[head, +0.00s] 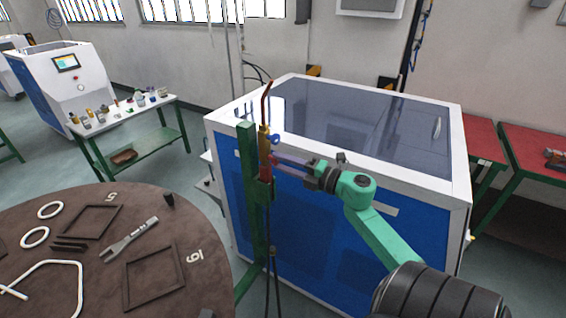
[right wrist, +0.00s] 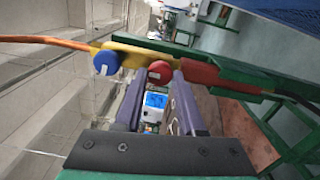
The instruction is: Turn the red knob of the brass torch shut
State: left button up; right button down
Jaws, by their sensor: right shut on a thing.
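The brass torch (head: 264,138) stands upright in a green post holder (head: 249,190), with its thin copper tube pointing up. In the right wrist view its yellow brass body (right wrist: 133,54) runs across the top, with a blue knob (right wrist: 107,62) and the red knob (right wrist: 160,72). My right gripper (head: 275,160) reaches the torch from the right in the head view. In the right wrist view, the fingertips of my right gripper (right wrist: 158,76) are on either side of the red knob and shut on it. The knob's turn angle cannot be told. My left gripper is out of view.
A blue and white machine (head: 325,215) with a dark glass lid stands right behind the torch. A round brown table (head: 100,225) with frames, rings and a wrench is at the left. A small table (head: 140,120) with small items stands further back.

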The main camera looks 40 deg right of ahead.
jog(key=c, duration=0.5)
grip_release()
jog(key=shift+s+f, duration=0.15)
jog(key=shift+s, duration=0.15)
jog(key=b+v, duration=0.5)
jog(key=v, duration=0.9)
